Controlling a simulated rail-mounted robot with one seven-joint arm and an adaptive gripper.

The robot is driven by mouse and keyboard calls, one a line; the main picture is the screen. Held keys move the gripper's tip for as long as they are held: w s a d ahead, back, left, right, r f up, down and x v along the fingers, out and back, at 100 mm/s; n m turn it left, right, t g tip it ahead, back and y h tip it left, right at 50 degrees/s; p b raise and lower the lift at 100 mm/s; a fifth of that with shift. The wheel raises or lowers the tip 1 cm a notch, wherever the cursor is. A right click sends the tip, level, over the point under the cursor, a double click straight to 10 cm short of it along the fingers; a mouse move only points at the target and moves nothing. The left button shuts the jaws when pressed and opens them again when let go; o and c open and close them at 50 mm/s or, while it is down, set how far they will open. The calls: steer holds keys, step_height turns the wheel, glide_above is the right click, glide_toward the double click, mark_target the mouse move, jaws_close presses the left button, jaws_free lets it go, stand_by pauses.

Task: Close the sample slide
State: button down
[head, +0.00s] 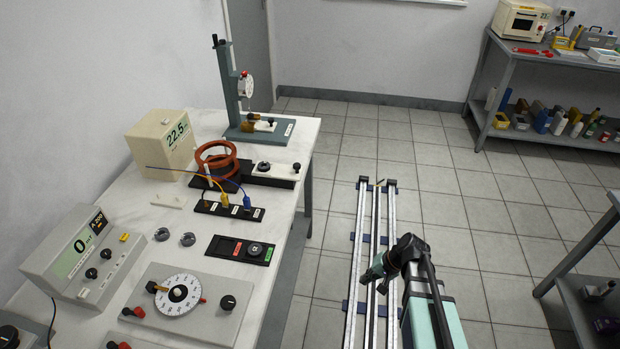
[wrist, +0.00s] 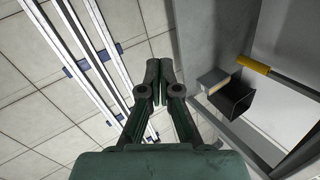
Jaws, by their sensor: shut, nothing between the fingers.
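My gripper (head: 370,276) is over the floor rails, right of the table and well apart from the slide. In the wrist view my gripper (wrist: 158,66) has its fingers together and empty. The slide cannot be made out in the wrist view.
The white table (head: 289,218) also holds a tall stand (head: 229,84), a cream display box (head: 162,143), a meter (head: 84,255) and a dial panel (head: 184,302). Blue and yellow cables lie near the coils. Open floor lies between the table and the rails (head: 358,245).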

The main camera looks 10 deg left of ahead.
steer(key=w+a+r+t+y+b, duration=0.2)
steer(key=w+a+r+y, duration=0.1)
steer(key=w+r, duration=0.4)
steer(key=w+a+r+t+y+b, duration=0.2)
steer(key=w+a+r+b, duration=0.1)
steer(key=w+r, duration=0.45)
steer(key=w+a+r+t+y, duration=0.1)
steer(key=w+a+r+y, duration=0.15)
steer(key=r, duration=0.45)
steer(key=w+a+r+y, duration=0.1)
steer(key=w+r+y, duration=0.2)
steer(key=r, duration=0.4)
steer(key=a+f+p, duration=0.1)
steer(key=a+p, duration=0.1)
steer(key=a, duration=1.1)
steer(key=shift+w+f, duration=0.3)
steer(key=shift+w, duration=0.05)
steer(key=shift+m+h, duration=0.25)
steer(key=shift+m, duration=0.05)
